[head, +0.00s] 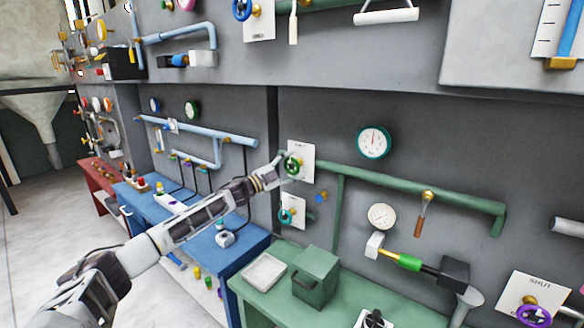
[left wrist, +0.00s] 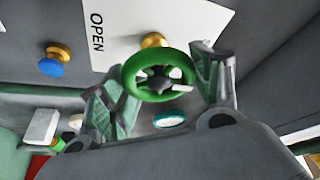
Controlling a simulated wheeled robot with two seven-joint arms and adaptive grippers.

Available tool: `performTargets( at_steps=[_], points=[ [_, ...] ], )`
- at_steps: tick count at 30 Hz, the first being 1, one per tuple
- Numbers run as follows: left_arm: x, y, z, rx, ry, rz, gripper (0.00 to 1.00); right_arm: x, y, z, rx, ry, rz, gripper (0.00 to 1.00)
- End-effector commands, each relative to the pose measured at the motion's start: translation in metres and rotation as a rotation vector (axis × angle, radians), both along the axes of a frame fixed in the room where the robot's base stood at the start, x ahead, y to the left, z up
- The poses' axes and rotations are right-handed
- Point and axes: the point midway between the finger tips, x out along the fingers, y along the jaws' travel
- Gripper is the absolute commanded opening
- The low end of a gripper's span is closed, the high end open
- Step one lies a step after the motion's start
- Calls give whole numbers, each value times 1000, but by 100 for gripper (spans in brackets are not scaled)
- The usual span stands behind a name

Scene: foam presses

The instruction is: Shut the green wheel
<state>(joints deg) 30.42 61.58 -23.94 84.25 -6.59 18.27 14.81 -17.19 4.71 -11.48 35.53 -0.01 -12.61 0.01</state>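The green wheel (head: 292,166) is on a white plate (head: 303,155) on the grey wall, at the left end of a green pipe. In the left wrist view the green wheel (left wrist: 158,75) has a dark hub and a brass stem, and its plate (left wrist: 118,28) reads OPEN. My left gripper (head: 281,172) reaches it from the left. In the left wrist view the fingers of my left gripper (left wrist: 160,80) stand apart, one on each side of the wheel. I cannot tell whether they touch the rim. My right gripper is not in view.
A teal wheel (head: 286,215) on its own plate is just below. The green pipe (head: 400,182) runs right, with gauges nearby. A green table (head: 345,300) with a green box (head: 316,275) and a blue table (head: 200,228) stand below. A blue knob (left wrist: 57,60) is near the plate.

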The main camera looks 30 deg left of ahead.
Motion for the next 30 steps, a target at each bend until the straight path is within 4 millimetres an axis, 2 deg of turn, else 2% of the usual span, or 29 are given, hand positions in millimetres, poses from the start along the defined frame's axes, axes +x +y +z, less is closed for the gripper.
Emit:
performTargets(
  at_steps=[1, 4, 20, 30],
  points=[
    [0, 0, 0, 0, 1, 0, 72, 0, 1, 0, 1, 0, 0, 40],
    [0, 0, 0, -2, 1, 0, 84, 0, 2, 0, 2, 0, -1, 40],
    [-2, 1, -1, -4, 1, 0, 84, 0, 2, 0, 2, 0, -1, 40],
    [-13, 6, -5, -3, 3, 0, 84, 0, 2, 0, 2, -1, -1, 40]
  ],
)
